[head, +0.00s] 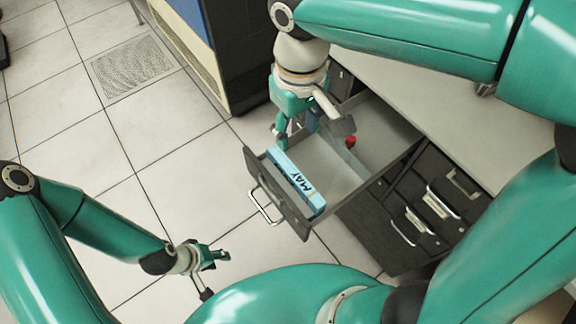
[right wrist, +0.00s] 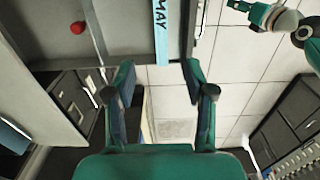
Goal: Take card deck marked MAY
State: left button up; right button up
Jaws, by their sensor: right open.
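The card deck marked MAY (head: 290,174) is a long light-blue block inside the open drawer (head: 335,184), along its front wall. Its MAY end also shows in the right wrist view (right wrist: 161,35), at the top middle. My right gripper (head: 297,130) is open and empty over the drawer, near the deck's far end. In the right wrist view its two fingers (right wrist: 158,72) are spread apart, with the deck's strip appearing between them and beyond. My left gripper (head: 216,257) is over the floor at lower left, away from the drawer, too small to judge its opening.
A small red object (head: 350,142) lies in the drawer, also in the right wrist view (right wrist: 78,27). The grey desktop (head: 440,100) and dark closed drawers (head: 420,205) are to the right. A dark cabinet (head: 240,50) stands behind. Tiled floor (head: 150,150) at left is clear.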

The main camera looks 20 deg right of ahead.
aim_at(295, 174)
notch_tip(295, 174, down, 16)
jog(key=shift+s+a+f+b, duration=0.1)
jog(key=shift+f+b, duration=0.05)
jog(key=shift+b, duration=0.2)
dwell(0.4)
grip_shut()
